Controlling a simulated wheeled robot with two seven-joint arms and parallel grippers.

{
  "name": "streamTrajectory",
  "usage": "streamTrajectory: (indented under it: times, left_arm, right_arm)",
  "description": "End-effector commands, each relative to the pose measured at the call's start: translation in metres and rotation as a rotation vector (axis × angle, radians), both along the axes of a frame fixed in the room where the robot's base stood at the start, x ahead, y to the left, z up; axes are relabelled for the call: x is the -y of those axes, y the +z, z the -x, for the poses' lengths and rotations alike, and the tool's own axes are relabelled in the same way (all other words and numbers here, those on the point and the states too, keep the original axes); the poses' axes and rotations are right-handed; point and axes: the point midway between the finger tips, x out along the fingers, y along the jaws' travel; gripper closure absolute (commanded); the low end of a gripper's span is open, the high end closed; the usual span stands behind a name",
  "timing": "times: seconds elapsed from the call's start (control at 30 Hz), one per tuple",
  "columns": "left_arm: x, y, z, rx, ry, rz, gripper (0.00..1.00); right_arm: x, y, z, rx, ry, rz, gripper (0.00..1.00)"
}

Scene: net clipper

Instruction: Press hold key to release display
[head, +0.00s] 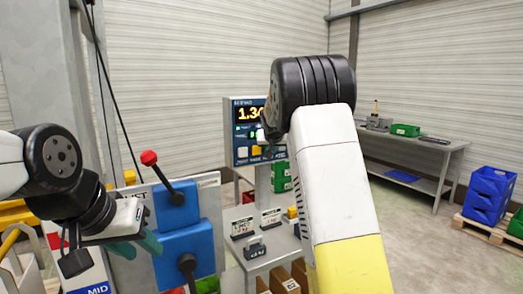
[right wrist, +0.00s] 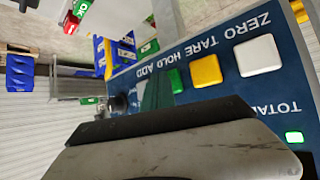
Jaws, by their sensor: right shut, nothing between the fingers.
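The scale display (head: 247,112) is a blue panel on a post, with orange digits that read about 1.3; my right arm hides its right side. In the right wrist view the panel (right wrist: 220,105) appears upside down, with ZERO, TARE, HOLD and ADD labels. A white key (right wrist: 257,55), a yellow key (right wrist: 205,70) and a green key (right wrist: 176,80) show, the green one near the HOLD label. My right gripper (right wrist: 158,92) is shut and empty, its teal tip beside the green key; I cannot tell if they touch. My left gripper (head: 138,246) looks open and empty.
A blue box (head: 187,250) with a red-knobbed lever (head: 150,160) stands beside my left gripper. A small grey stand (head: 268,254) with label cards is below the display. A workbench (head: 415,150) and blue crates (head: 488,195) are at right. The floor between is clear.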

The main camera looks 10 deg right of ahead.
Motion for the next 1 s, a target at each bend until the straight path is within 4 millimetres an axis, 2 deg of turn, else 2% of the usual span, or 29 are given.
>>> streamTrajectory:
  times: [0.53,1.0]
  left_arm:
    - [0.0,0.0,0.0,0.0,0.0,0.0,0.64]
    - [0.0,0.0,0.0,0.0,0.0,0.0,0.64]
  right_arm:
    - [-0.001,0.0,-0.002,0.0,0.0,0.0,1.0]
    - [0.005,0.0,0.013,0.0,0.001,0.001,1.0]
